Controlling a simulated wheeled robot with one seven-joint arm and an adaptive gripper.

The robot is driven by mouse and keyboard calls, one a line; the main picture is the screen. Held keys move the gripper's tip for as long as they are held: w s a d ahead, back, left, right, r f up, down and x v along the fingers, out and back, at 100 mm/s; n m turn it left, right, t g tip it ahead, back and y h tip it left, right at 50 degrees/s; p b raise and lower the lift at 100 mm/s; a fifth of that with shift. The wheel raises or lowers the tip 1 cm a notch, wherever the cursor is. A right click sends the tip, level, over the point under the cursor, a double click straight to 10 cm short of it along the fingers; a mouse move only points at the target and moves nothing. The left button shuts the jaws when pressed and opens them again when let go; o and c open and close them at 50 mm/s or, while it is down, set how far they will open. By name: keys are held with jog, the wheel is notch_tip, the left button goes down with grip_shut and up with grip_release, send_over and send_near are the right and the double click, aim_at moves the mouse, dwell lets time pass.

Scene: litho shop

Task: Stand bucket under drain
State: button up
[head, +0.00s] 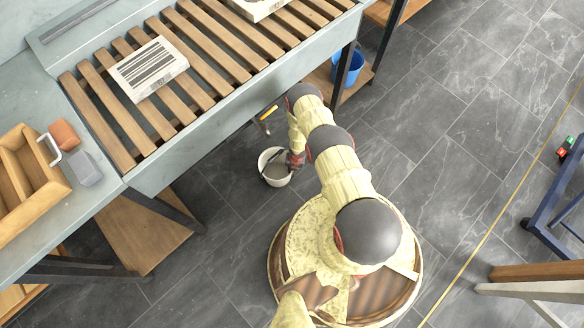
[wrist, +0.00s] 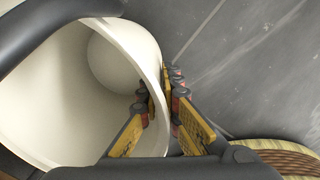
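A white bucket (head: 275,178) is beside the sink bench in the head view, its open mouth up. I cannot tell whether its base touches the floor. My gripper (head: 292,160) is at its upper right rim. In the wrist view the bucket (wrist: 72,95) fills the left side. The fingers of my gripper (wrist: 162,88) straddle its wall, one inside and one outside, closed on the rim. A dark bar, seemingly its handle, crosses the bucket. A small fitting with a yellow lever (head: 266,113), possibly the drain, shows below the bench edge, above the bucket in the picture; its outlet is unclear.
The bench (head: 240,112) carries wooden slats and a printed block (head: 148,68). A wooden tray (head: 28,185) is at left. A blue bucket (head: 349,66) stands on a low shelf. Bench legs and the lower shelf (head: 150,232) flank the space underneath.

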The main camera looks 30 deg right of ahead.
jog(key=o, duration=0.4)
jog(key=r+p, duration=0.2)
jog(key=r, duration=0.2)
jog(key=r+p, duration=0.3)
jog(key=r, duration=0.1)
jog(key=d+r+p, duration=0.1)
jog(key=r+p, duration=0.1)
jog(key=r, duration=0.2)
jog(key=shift+s+r+p, duration=0.15)
jog(key=shift+s+p, duration=0.2)
jog(key=shift+p, duration=0.05)
